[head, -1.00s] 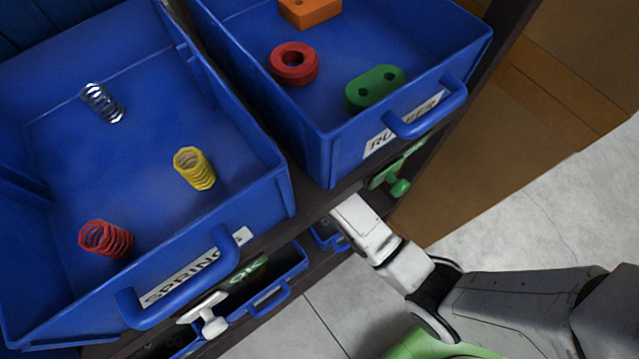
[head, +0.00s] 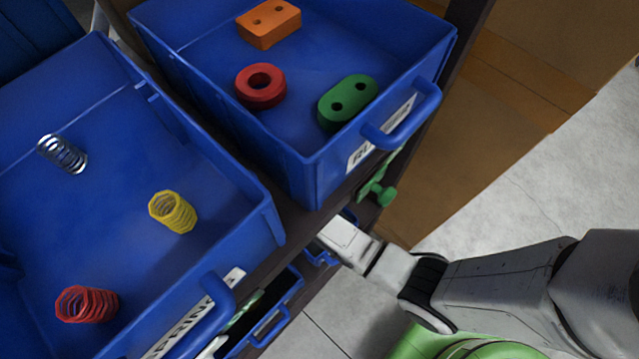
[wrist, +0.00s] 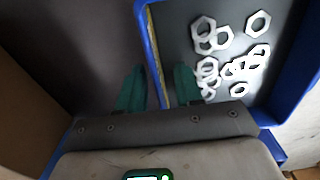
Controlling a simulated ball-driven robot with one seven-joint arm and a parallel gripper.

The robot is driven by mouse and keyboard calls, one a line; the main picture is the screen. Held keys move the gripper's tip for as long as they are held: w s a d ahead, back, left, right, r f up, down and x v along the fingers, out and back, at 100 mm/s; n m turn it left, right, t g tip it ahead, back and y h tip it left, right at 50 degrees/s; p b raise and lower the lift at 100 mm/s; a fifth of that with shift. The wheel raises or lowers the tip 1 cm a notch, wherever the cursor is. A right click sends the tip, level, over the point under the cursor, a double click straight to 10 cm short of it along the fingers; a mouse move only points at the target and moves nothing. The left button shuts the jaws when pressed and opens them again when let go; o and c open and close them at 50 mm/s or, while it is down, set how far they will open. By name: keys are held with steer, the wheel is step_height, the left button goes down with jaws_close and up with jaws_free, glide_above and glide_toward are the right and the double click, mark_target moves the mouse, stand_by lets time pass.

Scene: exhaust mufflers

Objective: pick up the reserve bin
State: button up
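No label reading "reserve" shows on any bin. In the wrist view, a blue bin (wrist: 147,38) with a dark floor holds several pale hex nuts (wrist: 211,40). My gripper (wrist: 158,78) has two teal fingers spread apart, one on each side of this bin's left wall. The wall shows between them with a gap, so they do not look closed on it. Lower blue bins (head: 272,325) show partly under the shelf edge; I cannot tell which one the wrist view shows.
On the upper shelf stand a blue bin of springs (head: 215,135) and a blue bin of rubber parts (head: 290,165). Green clamp-like knobs (head: 382,192) sit at the dark shelf edge. A brown panel (head: 480,130) stands to the right; the grey floor (head: 560,190) is open there.

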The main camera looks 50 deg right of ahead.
jaws_close()
steer(key=shift+r, duration=0.15)
stand_by(0.5)
steer(key=shift+r, duration=0.6)
step_height(320, 180, up, 2)
steer(key=shift+r, duration=0.15)
steer(key=s, duration=1.8)
